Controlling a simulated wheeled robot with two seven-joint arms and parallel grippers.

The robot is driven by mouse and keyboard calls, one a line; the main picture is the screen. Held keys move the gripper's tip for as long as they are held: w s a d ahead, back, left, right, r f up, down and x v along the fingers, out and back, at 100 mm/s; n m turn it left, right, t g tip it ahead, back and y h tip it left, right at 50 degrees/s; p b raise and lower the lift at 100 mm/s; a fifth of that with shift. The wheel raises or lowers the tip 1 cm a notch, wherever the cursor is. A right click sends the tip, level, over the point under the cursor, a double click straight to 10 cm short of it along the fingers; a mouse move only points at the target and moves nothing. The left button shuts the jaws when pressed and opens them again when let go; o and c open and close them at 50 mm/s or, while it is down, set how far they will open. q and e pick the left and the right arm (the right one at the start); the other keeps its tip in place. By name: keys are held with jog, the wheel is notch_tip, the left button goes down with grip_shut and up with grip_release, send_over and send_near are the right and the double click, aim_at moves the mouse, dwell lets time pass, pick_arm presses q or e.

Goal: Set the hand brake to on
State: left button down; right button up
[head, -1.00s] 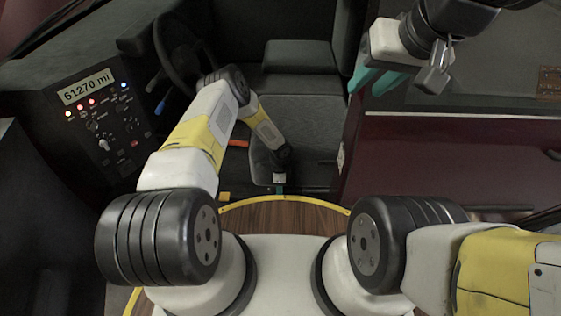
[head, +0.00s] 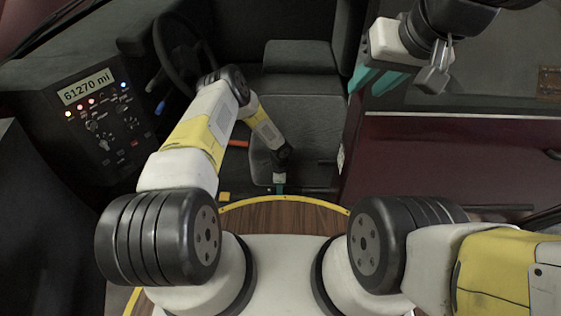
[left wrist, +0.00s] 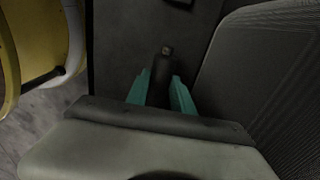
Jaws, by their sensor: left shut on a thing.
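The hand brake (left wrist: 165,68) shows in the left wrist view as a dark upright lever with a small light spot at its top. My left gripper (left wrist: 161,90) has its teal fingers on both sides of the lever and is shut on it. In the head view my left gripper (head: 279,189) is low in front of the driver's seat, and the lever is not clearly visible there. My right gripper (head: 376,80) hangs at the upper right with its teal fingers apart and nothing between them.
The grey driver's seat (head: 305,115) stands behind my left gripper. The steering wheel (head: 178,50) and a dashboard panel (head: 100,115) with lit lamps are at the left. A dark red partition (head: 450,150) is at the right.

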pick_arm(q)
jog(key=shift+r, duration=0.1)
dwell(0.7)
jog(key=d+r+y, duration=0.3)
jog(key=r+y, duration=0.2)
jog(key=r, duration=0.4)
jog(key=shift+d+r, duration=0.15)
jog(key=shift+r, duration=0.15)
jog(key=shift+w, duration=0.1)
jog(key=c, duration=1.1)
grip_release()
